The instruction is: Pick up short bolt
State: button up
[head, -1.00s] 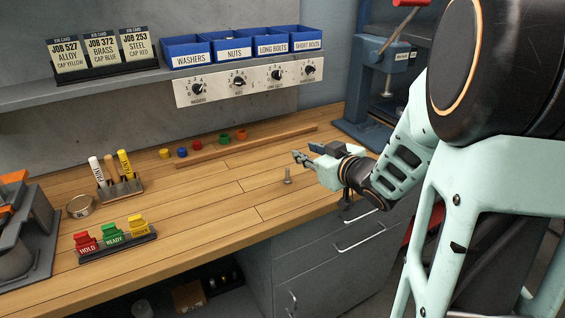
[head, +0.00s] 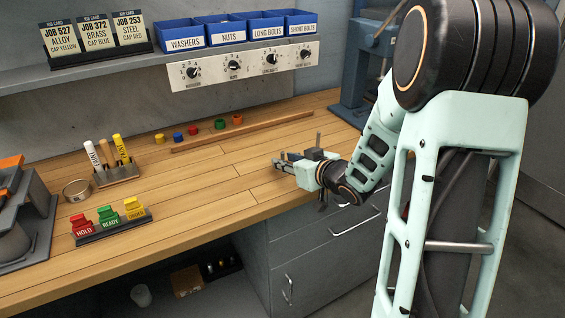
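My gripper (head: 281,162) is low over the right part of the wooden workbench (head: 215,205), near its front edge, with its fingers pointing left. I cannot tell whether the fingers are open or shut. The small grey bolt, seen upright on the bench a second ago, is not clearly visible now. Its spot lies at my fingertips, which cover it, so I cannot tell whether the bolt is between them or behind them. The blue bin labelled short bolts (head: 301,29) is at the right end of the shelf.
Blue bins for washers (head: 185,44), nuts (head: 228,36) and long bolts (head: 267,33) line the shelf. A wooden strip (head: 240,132) and several coloured caps lie behind my gripper. The bench middle is clear.

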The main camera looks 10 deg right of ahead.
jog(key=shift+x, duration=1.2)
grip_shut()
jog(key=shift+r, duration=0.15)
